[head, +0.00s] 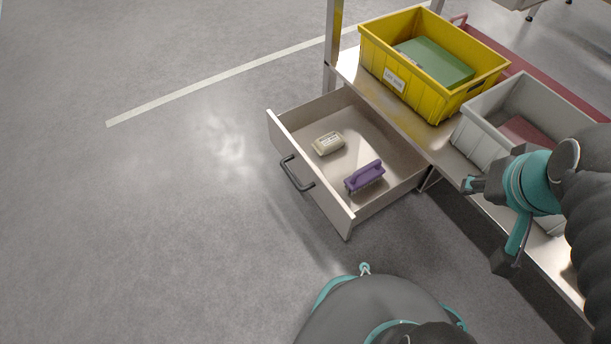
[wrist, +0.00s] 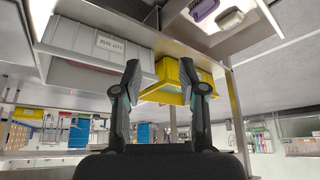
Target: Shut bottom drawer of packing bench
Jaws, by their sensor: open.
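The bottom drawer (head: 326,199) of the packing bench is pulled well out in the head view. Its pale front carries a dark bar handle (head: 296,173). A cream block-shaped item (head: 328,144) and a purple brush-like item (head: 365,176) lie inside it. In the wrist view, part of the drawer shows at the top right with both items. My gripper (wrist: 158,78) is open, with nothing between its fingers. In the head view it is at the right, in front of the grey bin and to the right of the drawer, apart from its handle.
A yellow bin (head: 437,99) holding a green item (head: 436,61) and a grey bin (head: 480,139) stand on the bench shelf (head: 412,133) beside the drawer. A metal post (head: 333,45) rises behind the drawer. The floor (head: 150,230) left of the drawer is clear.

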